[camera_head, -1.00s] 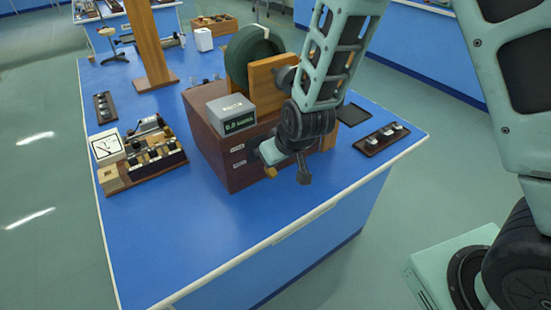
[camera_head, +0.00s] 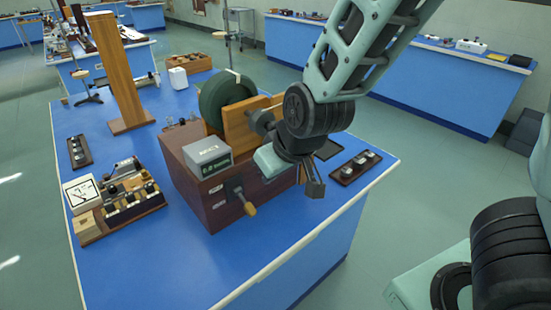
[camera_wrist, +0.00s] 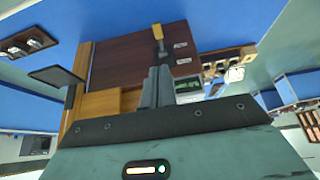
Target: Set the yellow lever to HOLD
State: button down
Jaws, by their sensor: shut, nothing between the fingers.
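The yellow lever (camera_head: 247,206) sits on the front face of a dark wooden box (camera_head: 205,200). It has a dark pivot plate, and its handle slants down and to the right in the head view. The yellow handle (camera_wrist: 158,32) also shows in the wrist view, beyond my fingertips. Two small pale labels (camera_head: 217,189) sit left of the lever; their words are too small to read. My gripper (camera_head: 315,188) is shut and empty, right of the lever and apart from it. Its closed fingers (camera_wrist: 157,72) point toward the box front in the wrist view.
A grey display unit (camera_head: 208,158) and a green wheel (camera_head: 225,98) stand on the box. A switch board (camera_head: 125,205) lies to the left, and a dark tray with knobs (camera_head: 356,166) to the right. The blue bench top (camera_head: 270,235) in front of the box is clear.

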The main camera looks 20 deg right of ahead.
jog(key=shift+p+v, duration=0.45)
jog(key=shift+v, duration=0.7)
jog(key=s+a+n+g+b, duration=0.1)
jog(key=s+n+g, duration=0.1)
jog(key=s, duration=0.6)
jog(key=s+a+n+g+h+b, duration=0.1)
jog(key=s+a+n+g+b, duration=0.1)
jog(key=s, duration=0.7)
jog(key=shift+s+g, duration=0.3)
jog(key=shift+g, duration=0.5)
jog(key=shift+a+r, duration=0.1)
